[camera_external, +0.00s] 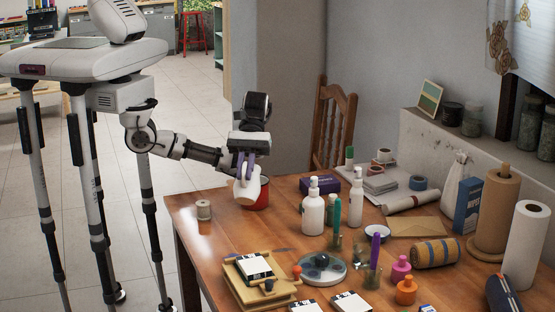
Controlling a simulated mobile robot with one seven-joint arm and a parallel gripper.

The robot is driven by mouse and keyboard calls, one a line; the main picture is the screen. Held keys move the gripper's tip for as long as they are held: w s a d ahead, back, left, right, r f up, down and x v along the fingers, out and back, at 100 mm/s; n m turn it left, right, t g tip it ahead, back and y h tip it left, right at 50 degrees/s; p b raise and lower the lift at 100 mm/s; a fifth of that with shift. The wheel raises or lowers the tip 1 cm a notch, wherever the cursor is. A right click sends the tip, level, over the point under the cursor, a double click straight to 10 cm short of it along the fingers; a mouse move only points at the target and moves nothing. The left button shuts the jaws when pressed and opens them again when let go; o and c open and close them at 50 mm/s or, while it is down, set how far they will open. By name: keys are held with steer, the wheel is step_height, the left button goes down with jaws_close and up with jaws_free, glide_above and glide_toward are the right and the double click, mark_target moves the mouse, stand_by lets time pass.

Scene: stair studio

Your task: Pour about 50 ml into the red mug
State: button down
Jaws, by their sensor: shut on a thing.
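The red mug (263,193) stands on the wooden table near its far left corner. My gripper (245,168) is shut on a white container (248,188), with its purple fingers on the upper part. The white container is tilted and sits just in front of and left of the red mug, overlapping it in the picture. Part of the mug is hidden behind it. I cannot tell whether the two touch, or whether any liquid is flowing.
A spool (203,210) stands left of the mug. Two white bottles (313,213) stand to the right, near a purple box (321,185). Wooden trays (262,290) lie in front. A wooden chair (334,125) stands behind the table. The table between spool and trays is mostly clear.

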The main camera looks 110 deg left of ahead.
steer(key=shift+a+r, duration=0.1)
steer(key=shift+r, duration=0.15)
steer(key=shift+a+f+h+b, duration=0.15)
steer(key=shift+a+h+b, duration=0.1)
steer(key=shift+h+b, duration=0.4)
steer(key=shift+a+r+t+h, duration=0.15)
steer(key=shift+r+t+h, duration=0.15)
steer(key=shift+r, duration=0.3)
steer(key=shift+s, duration=0.1)
steer(key=shift+r+b, duration=0.1)
steer(key=shift+b, duration=0.35)
steer(key=shift+a+h+b, duration=0.25)
steer(key=shift+h+b, duration=0.2)
steer(key=shift+b, duration=0.15)
steer(key=shift+s+a+b, duration=0.1)
steer(key=shift+a+b, duration=0.05)
steer(key=shift+b, duration=0.3)
steer(key=shift+a+h, duration=0.15)
steer(key=shift+h, duration=0.15)
